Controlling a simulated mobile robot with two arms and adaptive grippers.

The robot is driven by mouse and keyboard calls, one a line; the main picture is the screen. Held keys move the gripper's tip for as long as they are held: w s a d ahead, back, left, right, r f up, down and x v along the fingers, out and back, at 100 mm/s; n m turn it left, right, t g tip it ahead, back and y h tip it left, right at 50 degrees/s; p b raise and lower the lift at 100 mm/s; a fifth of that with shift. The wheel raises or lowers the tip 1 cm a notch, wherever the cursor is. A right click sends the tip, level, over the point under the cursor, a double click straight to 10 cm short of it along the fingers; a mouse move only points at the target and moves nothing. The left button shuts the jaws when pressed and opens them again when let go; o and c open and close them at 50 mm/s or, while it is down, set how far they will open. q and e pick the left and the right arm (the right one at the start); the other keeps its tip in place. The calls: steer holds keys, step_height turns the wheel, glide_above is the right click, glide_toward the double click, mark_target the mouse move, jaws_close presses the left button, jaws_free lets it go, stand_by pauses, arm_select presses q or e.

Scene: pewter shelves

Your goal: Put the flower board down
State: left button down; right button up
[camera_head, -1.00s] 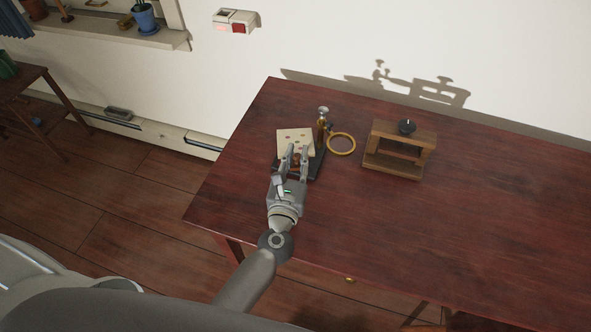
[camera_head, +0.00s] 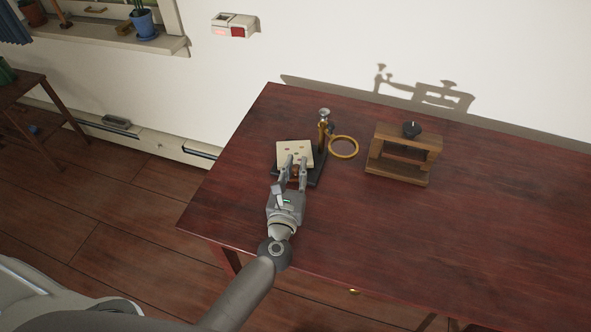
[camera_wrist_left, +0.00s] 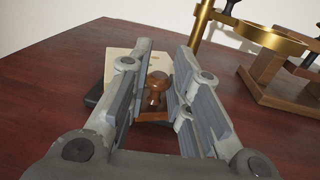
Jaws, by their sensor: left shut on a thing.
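The flower board (camera_head: 294,152) is a cream square plate with small brown marks. It lies about level over the black base (camera_head: 318,170) of a brass stand (camera_head: 323,130); whether it touches the base is not clear. My left gripper (camera_head: 296,165) reaches it from the front, its fingers on either side of a brown wooden knob (camera_wrist_left: 155,90) at the board's near side. The left wrist view also shows the board (camera_wrist_left: 120,66) behind the left finger, partly hidden, and the gripper (camera_wrist_left: 158,75) closed about the knob. My right gripper is not in view.
A brass ring (camera_head: 343,147) juts from the stand to the right. A wooden frame with a black knob (camera_head: 403,155) stands farther right. The dark red table (camera_head: 450,230) is clear in front and at right. Its left edge is near the base.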

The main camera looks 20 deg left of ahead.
arm_select(q)
steer(key=c, duration=1.3)
jaws_free()
steer(key=s, duration=0.3)
steer(key=s+b, duration=0.1)
steer(key=s, duration=0.3)
steer(key=s+d+b, duration=0.1)
steer(key=s, duration=0.2)
steer(key=shift+s+f, duration=0.1)
steer(key=shift+s, duration=0.1)
steer(key=shift+s+d, duration=0.1)
steer(key=shift+s, duration=0.75)
